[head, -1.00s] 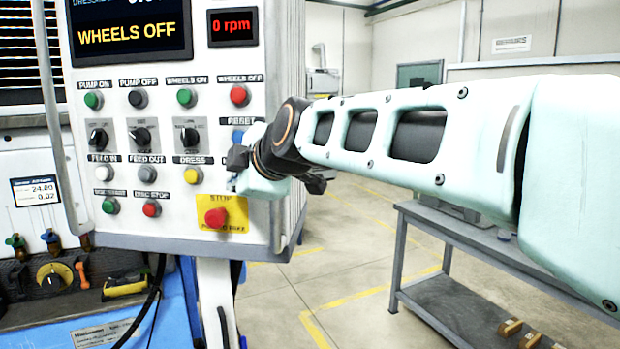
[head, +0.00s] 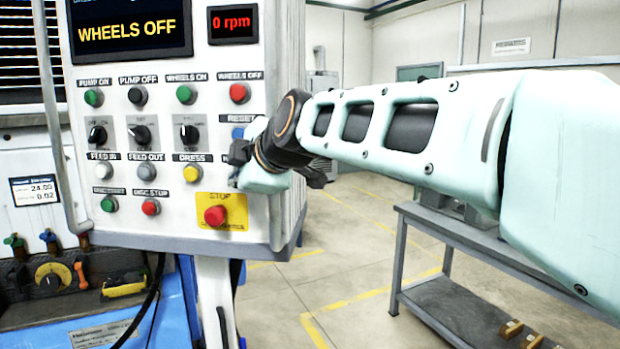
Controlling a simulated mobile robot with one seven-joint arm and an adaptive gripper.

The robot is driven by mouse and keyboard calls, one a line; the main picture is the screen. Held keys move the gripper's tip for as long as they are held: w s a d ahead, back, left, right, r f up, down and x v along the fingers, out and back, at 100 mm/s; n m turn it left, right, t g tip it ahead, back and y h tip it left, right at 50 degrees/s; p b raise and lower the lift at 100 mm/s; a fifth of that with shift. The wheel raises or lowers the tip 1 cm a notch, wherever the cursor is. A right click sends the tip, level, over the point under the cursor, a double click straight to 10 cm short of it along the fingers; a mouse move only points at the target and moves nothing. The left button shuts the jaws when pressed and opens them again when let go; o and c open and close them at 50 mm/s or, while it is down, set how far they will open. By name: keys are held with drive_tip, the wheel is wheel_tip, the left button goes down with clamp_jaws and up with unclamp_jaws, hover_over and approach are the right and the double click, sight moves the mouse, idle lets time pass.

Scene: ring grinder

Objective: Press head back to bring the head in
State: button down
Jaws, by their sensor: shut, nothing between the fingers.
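The control panel (head: 215,75) stands at the left, with a display reading WHEELS OFF and rows of labelled buttons. My gripper (head: 238,153) is at the panel's right side, just below the blue reset button (head: 238,132) and right of the yellow dress button (head: 192,173). Its fingers look shut and empty, with the tips close to the panel face; I cannot tell whether they touch it. No head back button can be made out; the gripper covers the spot right of the dress button, where only a sliver of a label shows.
A red stop button (head: 215,215) on a yellow plate lies just below the gripper. Red, green, white and black buttons and selector switches fill the panel to the left. A grey metal table (head: 440,228) stands at the right, beneath my arm. Open floor lies between.

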drive_tip(key=shift+w+b, duration=0.5)
drive_tip(key=shift+w, duration=0.05)
idle(0.7)
drive_tip(key=shift+s, duration=0.9)
drive_tip(key=s+b, duration=0.1)
drive_tip(key=s, duration=0.4)
idle(0.4)
idle(0.5)
